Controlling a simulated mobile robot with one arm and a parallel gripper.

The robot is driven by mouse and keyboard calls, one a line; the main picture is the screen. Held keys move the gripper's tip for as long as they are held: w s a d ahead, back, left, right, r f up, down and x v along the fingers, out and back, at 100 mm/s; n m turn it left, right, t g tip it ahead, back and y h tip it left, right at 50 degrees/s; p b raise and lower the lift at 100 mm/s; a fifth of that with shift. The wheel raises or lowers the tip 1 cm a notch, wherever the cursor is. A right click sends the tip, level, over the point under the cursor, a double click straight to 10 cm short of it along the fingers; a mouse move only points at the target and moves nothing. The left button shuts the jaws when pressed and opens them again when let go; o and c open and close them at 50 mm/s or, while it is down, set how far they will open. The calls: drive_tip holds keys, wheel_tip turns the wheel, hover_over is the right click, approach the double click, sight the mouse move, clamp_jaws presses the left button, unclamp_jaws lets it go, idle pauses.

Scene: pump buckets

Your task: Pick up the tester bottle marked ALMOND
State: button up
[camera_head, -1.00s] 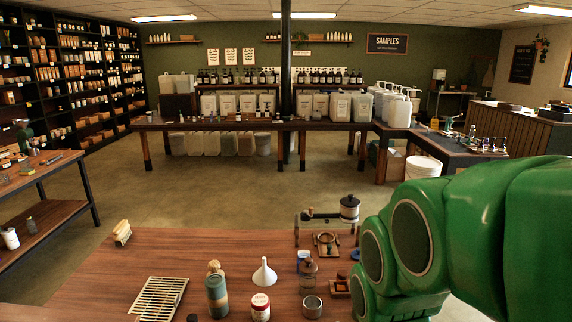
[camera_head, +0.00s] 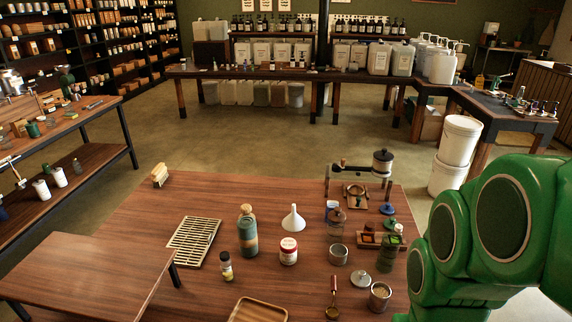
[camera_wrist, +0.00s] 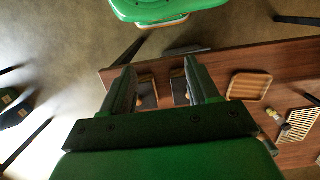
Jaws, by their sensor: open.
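No label reading ALMOND can be made out. A small dark-capped bottle with a pale yellow label (camera_head: 226,266) stands upright on the wooden table, left of the middle; a small bottle, probably the same one, shows at the right of the wrist view (camera_wrist: 274,115). Small bottles or jars (camera_head: 368,233) stand in a wooden holder at the table's right side, their labels too small to read. My gripper (camera_wrist: 160,68) is open in the wrist view with nothing held. Two small dark items with tan parts (camera_wrist: 148,92) show beyond and between its fingers. In the head view my green arm fills the lower right.
The table (camera_head: 120,262) also bears a slatted rack (camera_head: 193,241), a teal bottle (camera_head: 247,232), a white funnel (camera_head: 293,219), a red-and-white jar (camera_head: 288,251), metal cups (camera_head: 380,296) and a wooden tray (camera_head: 258,312). White buckets (camera_head: 460,140) stand behind at right. The table's left part is mostly bare.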

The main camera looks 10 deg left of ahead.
drive_tip(key=w+a+f+n+t, duration=0.1)
drive_tip(key=w+a+f, duration=0.1)
drive_tip(key=w, duration=0.4)
drive_tip(key=w+a+f+n+t, duration=0.1)
drive_tip(key=w+a+n+t, duration=0.1)
drive_tip(key=w, duration=0.5)
drive_tip(key=n+t+y, duration=0.5)
drive_tip(key=n+y, duration=0.2)
approach(225, 255)
drive_tip(key=w+a+r+x, duration=0.1)
drive_tip(key=x, duration=0.4)
drive_tip(key=shift+w+a+f, duration=0.15)
drive_tip(key=shift+a+f, duration=0.05)
drive_tip(key=shift+f, duration=0.55)
drive_tip(key=shift+w+a+f, duration=0.15)
drive_tip(key=shift+f, duration=0.6)
drive_tip(key=shift+x, duration=1.25)
drive_tip(key=shift+c, duration=0.2)
clamp_jaws()
